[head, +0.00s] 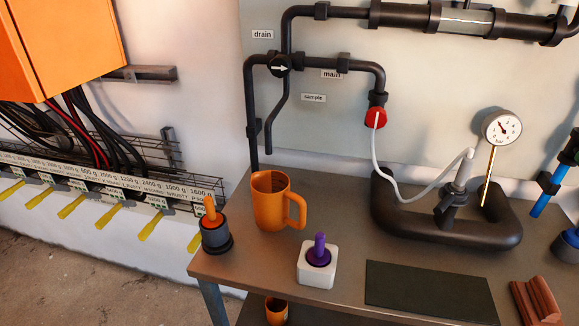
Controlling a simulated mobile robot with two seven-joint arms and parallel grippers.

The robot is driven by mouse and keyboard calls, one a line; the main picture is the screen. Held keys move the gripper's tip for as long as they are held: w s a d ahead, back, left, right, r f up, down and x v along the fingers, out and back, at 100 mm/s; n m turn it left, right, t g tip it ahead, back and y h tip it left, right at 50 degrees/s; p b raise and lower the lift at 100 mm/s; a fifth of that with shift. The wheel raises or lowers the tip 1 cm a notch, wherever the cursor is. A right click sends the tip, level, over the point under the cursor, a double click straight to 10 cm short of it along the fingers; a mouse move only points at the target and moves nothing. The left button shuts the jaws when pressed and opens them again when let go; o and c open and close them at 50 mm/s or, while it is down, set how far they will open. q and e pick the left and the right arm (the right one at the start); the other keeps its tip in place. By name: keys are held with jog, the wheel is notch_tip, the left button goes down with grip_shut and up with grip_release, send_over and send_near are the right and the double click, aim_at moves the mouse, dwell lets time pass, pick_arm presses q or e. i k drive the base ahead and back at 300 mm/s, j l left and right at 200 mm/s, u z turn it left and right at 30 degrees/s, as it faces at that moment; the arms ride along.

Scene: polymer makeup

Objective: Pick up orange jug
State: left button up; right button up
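The orange jug (268,206) stands upright on the table near its left end. It is open at the top and its handle (297,211) points to the right. Nothing covers it in the head view. Neither of my grippers shows in the head view.
A dark base with an orange peg (215,230) stands left of the jug at the table edge. A white block with a purple peg (318,257) is in front. A dark mat (425,290), a gauge (502,128) and black pipes (250,110) are nearby. Another orange container (277,311) sits below the tabletop.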

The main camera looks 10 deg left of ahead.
aim_at(281, 207)
jog(key=k+l, duration=0.1)
jog(key=l, duration=0.95)
jog(key=k+l+u, duration=0.1)
jog(key=l, duration=0.4)
jog(key=k, duration=0.05)
